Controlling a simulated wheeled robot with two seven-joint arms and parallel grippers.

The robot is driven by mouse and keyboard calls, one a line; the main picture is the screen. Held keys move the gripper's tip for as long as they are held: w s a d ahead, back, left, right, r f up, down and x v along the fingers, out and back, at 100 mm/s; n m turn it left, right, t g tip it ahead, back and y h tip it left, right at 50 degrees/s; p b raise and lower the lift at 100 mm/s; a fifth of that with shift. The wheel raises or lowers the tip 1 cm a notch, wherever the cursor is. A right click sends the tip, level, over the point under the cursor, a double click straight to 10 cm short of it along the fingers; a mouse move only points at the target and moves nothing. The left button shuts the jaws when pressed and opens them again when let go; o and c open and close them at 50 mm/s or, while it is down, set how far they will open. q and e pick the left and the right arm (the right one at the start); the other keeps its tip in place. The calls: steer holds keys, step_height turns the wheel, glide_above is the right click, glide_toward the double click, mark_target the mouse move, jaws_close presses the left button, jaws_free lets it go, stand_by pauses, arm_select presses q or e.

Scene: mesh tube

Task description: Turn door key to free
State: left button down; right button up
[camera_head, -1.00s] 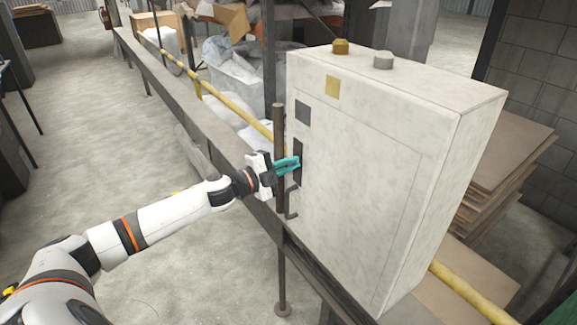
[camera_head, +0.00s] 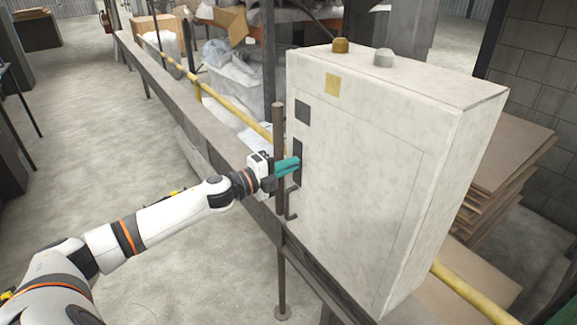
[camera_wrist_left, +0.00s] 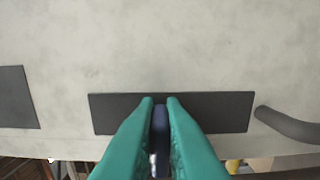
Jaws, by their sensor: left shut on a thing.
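The white cabinet (camera_head: 370,180) stands at centre right, with a dark lock plate (camera_head: 298,150) on its door near the left edge. In the left wrist view the plate (camera_wrist_left: 225,110) lies straight ahead as a dark strip. My left gripper (camera_head: 297,163) has teal fingers and is at the plate. In the left wrist view its fingertips (camera_wrist_left: 160,101) are on either side of a dark blue key (camera_wrist_left: 160,125), shut on it. Where the key meets the plate is partly hidden by the fingers. My right gripper is in neither view.
A curved dark handle (camera_head: 290,203) is just below the plate; it also shows in the left wrist view (camera_wrist_left: 285,125). A brown vertical post (camera_head: 280,135) stands close beside the gripper. A rail (camera_head: 205,135) and yellow pipe (camera_head: 235,107) run behind the arm.

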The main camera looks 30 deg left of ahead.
arm_select(q)
steer(key=c, duration=1.5)
jaws_free()
steer(key=shift+s+a+f, duration=0.2)
steer(key=shift+s+a, duration=0.05)
steer(key=shift+s, duration=0.25)
steer(key=shift+b+v, duration=0.9)
steer(key=shift+v, duration=4.55)
steer(key=shift+r, duration=0.1)
